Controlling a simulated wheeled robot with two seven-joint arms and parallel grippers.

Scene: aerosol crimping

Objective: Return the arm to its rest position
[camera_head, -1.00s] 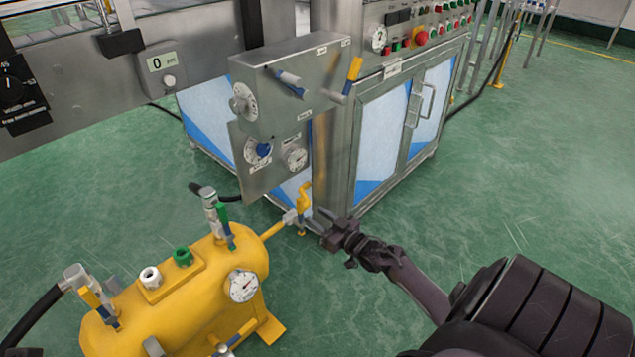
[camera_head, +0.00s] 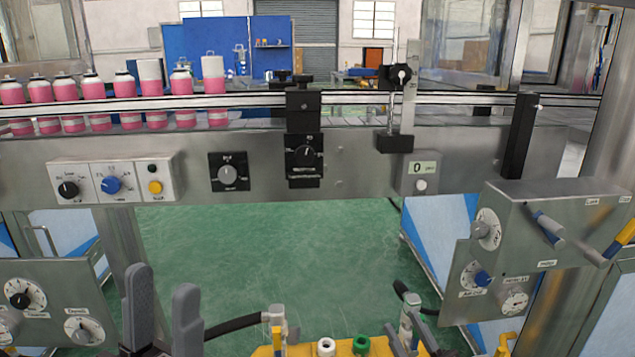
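My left gripper (camera_head: 162,278) stands at the lower left with its two grey fingers pointing up. A gap shows between the fingers and nothing is held. It is beside the left dial box and in front of the machine. My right gripper (camera_head: 411,332) shows only in part at the bottom edge, right of centre. Its two grey fingertips are apart, in front of the yellow tank's right valve (camera_head: 409,302) in the picture. I cannot tell whether they touch anything. Most of both arms is out of the picture.
The yellow tank (camera_head: 300,350) shows at the bottom edge with hoses. Dial boxes stand at left (camera_head: 50,300) and right (camera_head: 520,240). The conveyor (camera_head: 330,165) crosses the view, with several pink bottles (camera_head: 93,85). Green floor (camera_head: 250,250) is open between the cabinets.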

